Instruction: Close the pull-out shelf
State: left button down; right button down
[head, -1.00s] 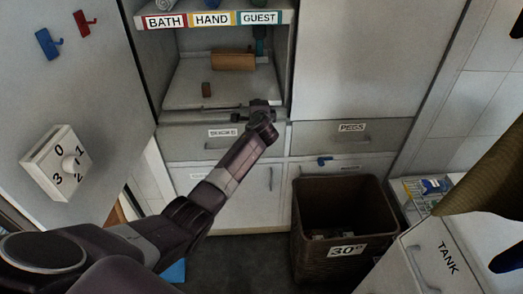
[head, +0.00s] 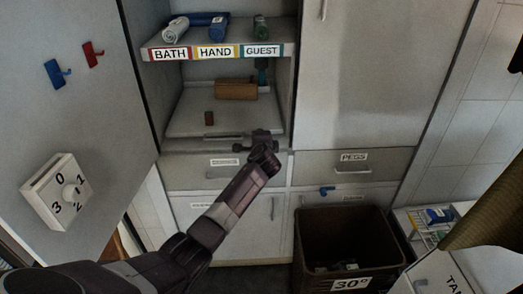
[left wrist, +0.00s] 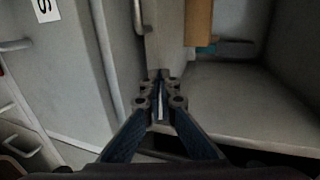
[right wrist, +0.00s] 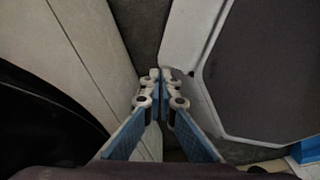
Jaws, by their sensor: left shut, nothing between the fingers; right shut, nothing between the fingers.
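The pull-out shelf (head: 225,125) is a pale board low in the open cabinet bay, below the labelled shelf, with a bar along its front edge. My right gripper (right wrist: 160,78) is shut and empty, away from the shelf.
The upper shelf (head: 215,50) holds rolled towels. Drawers, one labelled PEGS (head: 353,157), are below. A dark hamper (head: 350,235) stands at the lower right. A panel with a dial (head: 60,190) and hooks is at left. A TANK cabinet (head: 440,272) is at lower right.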

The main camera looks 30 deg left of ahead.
pick_arm(q)
jog(key=v, duration=1)
jog(key=shift+s, duration=0.1)
